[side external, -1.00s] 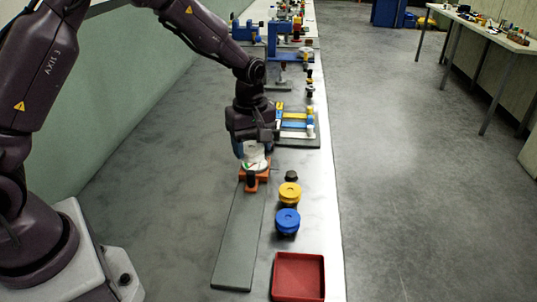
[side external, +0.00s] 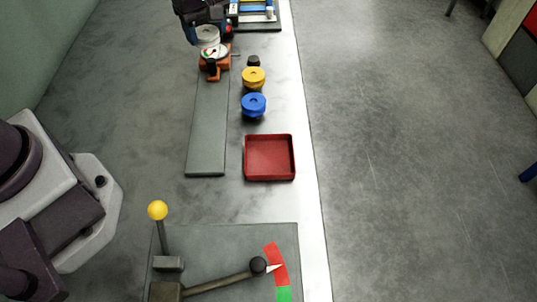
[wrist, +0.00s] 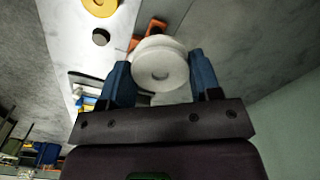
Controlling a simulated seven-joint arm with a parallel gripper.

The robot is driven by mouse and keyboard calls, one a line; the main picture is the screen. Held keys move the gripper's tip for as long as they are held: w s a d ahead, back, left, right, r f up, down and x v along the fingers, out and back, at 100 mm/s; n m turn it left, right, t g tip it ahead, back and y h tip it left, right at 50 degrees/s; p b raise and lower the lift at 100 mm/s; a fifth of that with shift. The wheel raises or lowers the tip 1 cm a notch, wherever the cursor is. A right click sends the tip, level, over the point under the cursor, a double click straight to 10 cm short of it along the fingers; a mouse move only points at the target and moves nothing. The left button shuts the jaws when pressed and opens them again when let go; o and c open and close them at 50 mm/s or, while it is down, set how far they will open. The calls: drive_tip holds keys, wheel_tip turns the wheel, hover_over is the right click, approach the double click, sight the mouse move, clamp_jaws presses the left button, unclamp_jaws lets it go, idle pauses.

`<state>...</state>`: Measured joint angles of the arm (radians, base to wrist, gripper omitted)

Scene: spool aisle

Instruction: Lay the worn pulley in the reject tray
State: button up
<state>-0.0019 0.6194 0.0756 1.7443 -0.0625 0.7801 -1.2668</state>
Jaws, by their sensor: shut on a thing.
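A white pulley (side external: 207,36) is between the blue fingers of my gripper (side external: 208,33), at the top of the side view. The wrist view shows the pulley (wrist: 161,70) gripped from both sides by the fingers. No wear is discernible at this size. The red tray (side external: 269,157), apparently the reject tray, is empty and lies lower in the side view, well apart from my gripper.
A yellow pulley (side external: 254,76) and a blue pulley (side external: 253,104) stand between the stand and the tray. A small black knob (side external: 254,60) is beside the stand. A grey strip (side external: 206,140) runs left of the tray. A yellow-knobbed lever (side external: 157,210) stands on a front plate.

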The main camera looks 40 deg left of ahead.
drive_tip(key=s+d+f+m, duration=0.1)
drive_tip(key=s+d+f, duration=0.2)
drive_tip(key=d, duration=0.9)
drive_tip(key=s+d+f+m, duration=0.1)
drive_tip(key=s+d+f, duration=0.2)
drive_tip(key=d, duration=1)
drive_tip(key=shift+f+n, duration=0.5)
drive_tip(key=shift+f, duration=1.1)
drive_tip(key=shift+f+n, duration=0.5)
drive_tip(key=shift+f, duration=1.1)
drive_tip(key=o, duration=1)
drive_tip(key=shift+w, duration=0.1)
drive_tip(key=shift+r, duration=0.15)
